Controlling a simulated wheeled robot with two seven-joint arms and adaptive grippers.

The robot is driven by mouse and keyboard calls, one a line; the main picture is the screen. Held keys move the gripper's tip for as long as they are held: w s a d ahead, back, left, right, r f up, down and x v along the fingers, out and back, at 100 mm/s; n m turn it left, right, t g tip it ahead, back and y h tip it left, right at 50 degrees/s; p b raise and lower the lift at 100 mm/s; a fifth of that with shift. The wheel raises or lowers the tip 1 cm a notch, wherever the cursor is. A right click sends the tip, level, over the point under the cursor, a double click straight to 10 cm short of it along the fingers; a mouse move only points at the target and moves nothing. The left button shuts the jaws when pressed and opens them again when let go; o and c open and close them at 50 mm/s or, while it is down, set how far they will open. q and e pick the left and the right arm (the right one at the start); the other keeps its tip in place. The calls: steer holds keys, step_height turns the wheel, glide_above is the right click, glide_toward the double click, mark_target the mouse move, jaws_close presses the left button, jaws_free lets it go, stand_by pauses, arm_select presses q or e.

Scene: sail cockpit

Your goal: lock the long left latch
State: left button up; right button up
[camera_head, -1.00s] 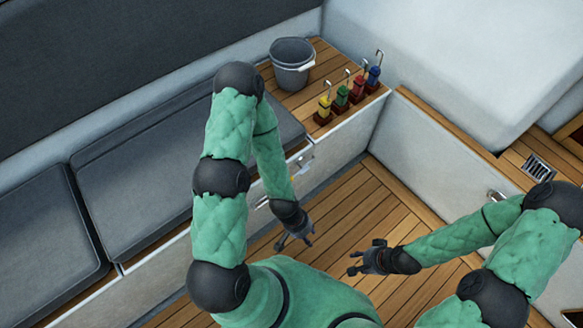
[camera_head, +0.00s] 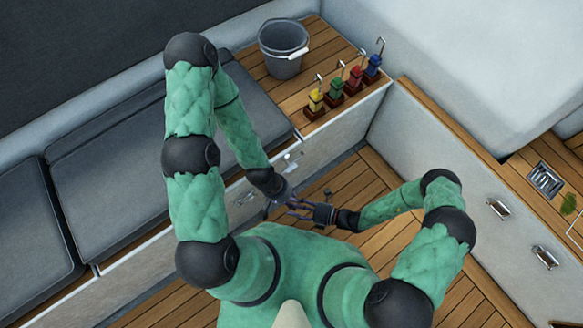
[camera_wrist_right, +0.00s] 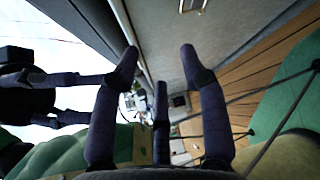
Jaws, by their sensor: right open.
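Two metal fittings show on the locker front under the left bench: a bright latch (camera_head: 291,160) and a fitting (camera_head: 245,198) further left. I cannot tell which is the long left latch. A metal loop (camera_wrist_right: 194,5) shows at the top of the right wrist view. My left gripper (camera_head: 287,197) is close to the locker front, below the bright latch; its fingers (camera_wrist_right: 85,95) look apart in the right wrist view. My right gripper (camera_head: 297,208) is open and empty, beside the left gripper, its fingers (camera_wrist_right: 160,75) spread. Whether the left gripper touches the locker is unclear.
Dark cushions (camera_head: 110,165) lie on the bench. A grey bucket (camera_head: 283,48) and several coloured blocks with hooks (camera_head: 336,88) stand on its wooden end. The right-hand locker has metal handles (camera_head: 498,208). The wooden floor (camera_head: 350,185) beyond my grippers is clear.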

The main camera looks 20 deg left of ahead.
mark_target(293, 170)
steer(key=w+d+f+m+t+h, duration=0.2)
steer(key=w+f+m+t, duration=0.1)
steer(key=w+m+t, duration=0.8)
steer(key=shift+m+g, duration=0.3)
steer(key=shift+m, duration=0.1)
steer(key=shift+s+a+b+x, duration=0.15)
steer(key=shift+b+x, duration=0.25)
steer(key=shift+x, duration=1.2)
steer(key=shift+s+a+b+x, duration=0.15)
steer(key=shift+b+x, duration=0.25)
steer(key=shift+x, duration=1.2)
steer(key=shift+s+a+b+x, duration=0.15)
steer(key=shift+b+x, duration=0.25)
steer(key=shift+x, duration=1.2)
steer(key=shift+r, duration=0.2)
jaws_close()
